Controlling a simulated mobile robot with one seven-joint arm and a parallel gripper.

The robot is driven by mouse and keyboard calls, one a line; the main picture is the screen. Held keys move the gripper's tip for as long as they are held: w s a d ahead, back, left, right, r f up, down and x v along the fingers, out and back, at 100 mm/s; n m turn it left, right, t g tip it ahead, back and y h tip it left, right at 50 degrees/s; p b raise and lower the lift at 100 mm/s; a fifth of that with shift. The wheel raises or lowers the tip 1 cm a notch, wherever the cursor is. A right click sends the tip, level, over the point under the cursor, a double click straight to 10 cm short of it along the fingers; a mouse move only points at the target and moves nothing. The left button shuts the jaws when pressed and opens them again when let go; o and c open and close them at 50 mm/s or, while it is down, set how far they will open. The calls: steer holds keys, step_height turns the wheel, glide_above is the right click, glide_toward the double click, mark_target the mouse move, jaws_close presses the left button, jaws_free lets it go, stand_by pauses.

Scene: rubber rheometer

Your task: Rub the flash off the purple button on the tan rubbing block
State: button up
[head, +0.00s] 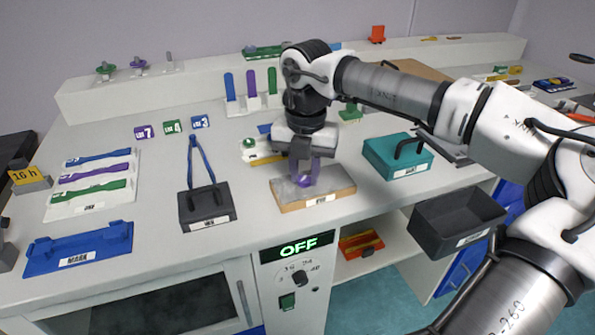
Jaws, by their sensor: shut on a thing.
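The tan rubbing block (337,186) lies on the bench in the middle of the head view, with a grey top face and tan sides. A small white label is on its front. My gripper (304,172) points down over the left-middle of the block. It is shut on the purple button (305,182), which shows low between the fingers. The button is at or just above the block's top; I cannot tell whether it touches. The fingers hide part of the button, and any flash on it is too small to see.
A teal box (385,165) with a black handle stands right of the block. A dark box with a blue strap (207,211) stands to the left. A dark grey bin (428,222) is at the front right. Upright coloured strips (251,84) stand behind. Bench between block and strap box is clear.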

mark_target(287, 188)
steer(key=shift+w+d+p, duration=0.1)
steer(key=shift+w+d, duration=0.25)
steer(key=shift+d, duration=0.8)
steer(key=shift+w+d+p, duration=0.15)
steer(key=shift+w+d, duration=0.25)
steer(key=shift+d, duration=0.75)
steer(key=shift+w+d+p, duration=0.1)
steer(key=shift+w+d, duration=0.25)
steer(key=shift+d, duration=0.8)
steer(key=shift+s+a+f+b, duration=0.1)
steer(key=shift+s+a+b, duration=0.2)
steer(key=shift+a, duration=0.55)
steer(key=shift+s+a+b, duration=0.2)
steer(key=shift+s+a, duration=0.1)
steer(key=shift+a, duration=0.5)
steer(key=shift+s+a+f+b, duration=0.1)
steer(key=shift+s+a+b, duration=0.2)
steer(key=shift+a, duration=0.55)
steer(key=shift+s+a+r+b, duration=0.15)
steer(key=shift+s+a, duration=0.1)
steer(key=shift+a, duration=0.65)
steer(key=shift+s+a+b, duration=0.2)
steer(key=shift+s+a, duration=0.1)
steer(key=shift+a, duration=0.6)
steer(key=shift+s+a+r+b, duration=0.15)
steer(key=shift+s+a, duration=0.1)
steer(key=shift+a, duration=0.65)
step_height(287, 188, up, 7)
steer(key=p, duration=0.5)
